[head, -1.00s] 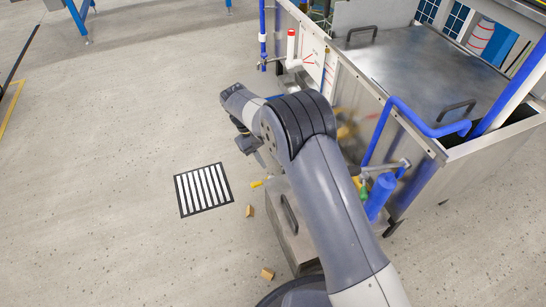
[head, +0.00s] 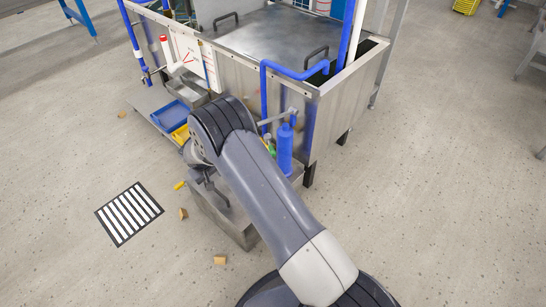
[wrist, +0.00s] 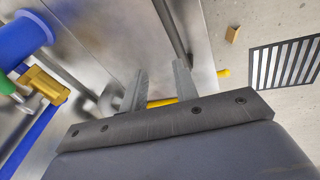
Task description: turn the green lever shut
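A small green part (head: 270,147), probably the green lever, shows beside a blue cylinder (head: 285,150) at the bench's near side in the head view, partly hidden by my arm. In the wrist view a green piece (wrist: 7,87) shows at the left edge, beside a brass-coloured fitting (wrist: 46,84) and a blue round part (wrist: 24,37). Its angle is unclear. My gripper (wrist: 160,78) is open and empty, its two fingers apart, with the green piece well to their left. In the head view my gripper (head: 206,184) hangs low, left of the blue cylinder.
A metal box (head: 236,228) stands on the floor below my arm. A yellow bar (wrist: 222,73) lies behind the fingers. Small tan blocks (head: 220,260) and a striped floor grid (head: 128,213) lie to the left. A blue pipe (head: 291,72) runs along the metal bench (head: 345,95).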

